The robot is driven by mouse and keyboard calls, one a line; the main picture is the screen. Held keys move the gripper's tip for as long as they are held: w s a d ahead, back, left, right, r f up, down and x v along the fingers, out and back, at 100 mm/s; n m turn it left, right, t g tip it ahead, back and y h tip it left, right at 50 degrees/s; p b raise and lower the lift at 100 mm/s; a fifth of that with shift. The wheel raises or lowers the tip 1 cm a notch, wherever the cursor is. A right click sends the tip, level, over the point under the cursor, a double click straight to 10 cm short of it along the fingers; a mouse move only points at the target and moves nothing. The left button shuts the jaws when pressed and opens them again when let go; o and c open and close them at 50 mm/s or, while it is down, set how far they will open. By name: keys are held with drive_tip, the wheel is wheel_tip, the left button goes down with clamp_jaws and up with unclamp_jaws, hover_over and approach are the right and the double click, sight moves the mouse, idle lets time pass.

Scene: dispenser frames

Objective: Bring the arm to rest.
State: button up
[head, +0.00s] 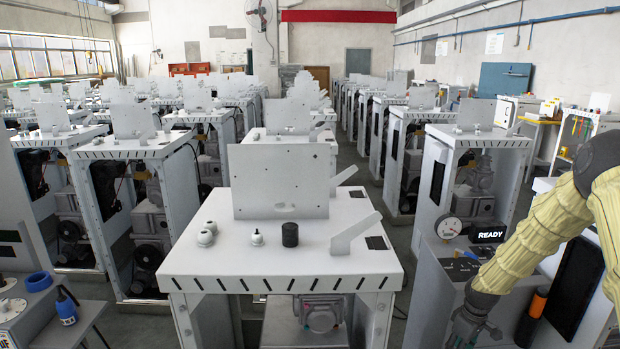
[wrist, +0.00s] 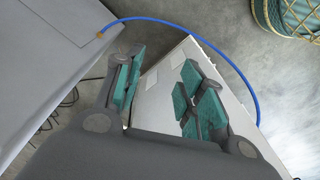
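My arm comes in from the right edge of the head view in a pale yellow sleeve and bends down to the left. My gripper (head: 472,328) hangs low at its end, near the lower right, in front of the cabinet with the READY display (head: 488,235). In the wrist view my gripper (wrist: 163,92) has its teal-padded fingers spread apart, with nothing held between them. A pale panel (wrist: 160,92) shows behind the gap.
A white dispenser frame (head: 375,268) stands in front, with two round knobs, a small fitting and a black cylinder (head: 290,235) on top. A blue hose (wrist: 222,52) arcs past the fingers. An orange-and-black bottle (head: 532,315) is right of my gripper. Rows of frames fill the hall.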

drive_tip(key=s+a+f+m, duration=0.2)
drive_tip(key=s+a+f, duration=0.55)
drive_tip(key=s, duration=0.35)
drive_tip(key=s+a+f+m, duration=0.1)
drive_tip(key=s+a+f, duration=0.6)
drive_tip(key=s+a, duration=0.25)
drive_tip(key=s+a+m, duration=0.1)
drive_tip(key=s+a, duration=0.1)
drive_tip(key=s, duration=0.9)
drive_tip(key=s+a+m, duration=0.2)
drive_tip(key=s+a, duration=0.1)
drive_tip(key=s, duration=0.8)
drive_tip(key=shift+s+r+h, duration=0.25)
drive_tip(key=shift+s+h, duration=0.05)
drive_tip(key=shift+s, duration=0.05)
drive_tip(key=shift+m, duration=0.3)
